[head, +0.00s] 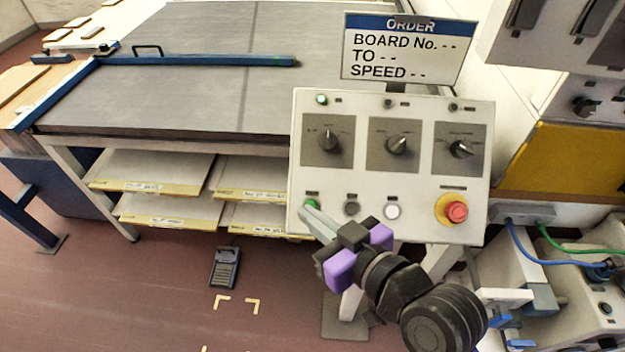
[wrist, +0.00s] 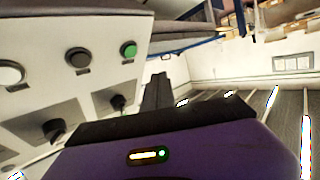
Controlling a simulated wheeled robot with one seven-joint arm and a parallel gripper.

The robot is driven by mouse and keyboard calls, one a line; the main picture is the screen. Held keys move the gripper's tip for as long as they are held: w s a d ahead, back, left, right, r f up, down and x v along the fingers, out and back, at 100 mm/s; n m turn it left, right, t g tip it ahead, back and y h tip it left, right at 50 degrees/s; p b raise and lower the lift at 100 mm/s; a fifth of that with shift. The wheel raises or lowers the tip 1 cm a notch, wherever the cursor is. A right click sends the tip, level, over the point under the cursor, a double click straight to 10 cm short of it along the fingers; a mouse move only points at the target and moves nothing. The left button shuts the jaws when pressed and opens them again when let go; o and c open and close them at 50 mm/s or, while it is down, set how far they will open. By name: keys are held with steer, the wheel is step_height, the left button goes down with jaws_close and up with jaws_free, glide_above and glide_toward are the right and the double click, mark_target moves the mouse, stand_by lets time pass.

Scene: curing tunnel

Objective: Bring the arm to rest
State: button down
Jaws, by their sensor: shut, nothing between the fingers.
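My gripper (head: 316,222) is shut and empty in the head view. Its fingertips are near the lower left corner of the white control panel (head: 345,105), by the green button (head: 311,204). I cannot tell whether they touch the panel. My purple-and-black wrist is to the lower right of the fingers. In the wrist view the dark fingers (wrist: 158,92) stand together, with the panel (wrist: 110,30) to their left and its green button (wrist: 128,50) above left.
The panel carries three dials and a red stop button (head: 457,211). An order sign (head: 408,50) stands above it. A grey conveyor table (head: 200,70) with shelves (head: 150,172) lies behind left. A pedal (head: 225,267) sits on the floor. Equipment with cables (head: 560,258) stands at right.

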steer(key=w+d+r+m+t+h, duration=0.2)
steer(key=d+r+m+t, duration=0.1)
steer(key=d+r+t, duration=0.15)
steer(key=s+d+f+m+t+h, duration=0.2)
steer(key=s+d+f+m+h, duration=0.15)
steer(key=s+d, duration=0.4)
steer(key=s+d+f+g+h, duration=0.1)
steer(key=s+d+f+h, duration=0.1)
steer(key=s, duration=1)
steer(key=s+d+f+m+g+h, duration=0.1)
steer(key=s+d+f+h, duration=0.1)
steer(key=s+d+f, duration=0.2)
steer(key=s+d, duration=0.3)
steer(key=s, duration=0.5)
steer(key=shift+d+f+g, duration=0.3)
steer(key=shift+f+g, duration=0.05)
steer(key=shift+f, duration=0.05)
steer(key=shift+d, duration=0.1)
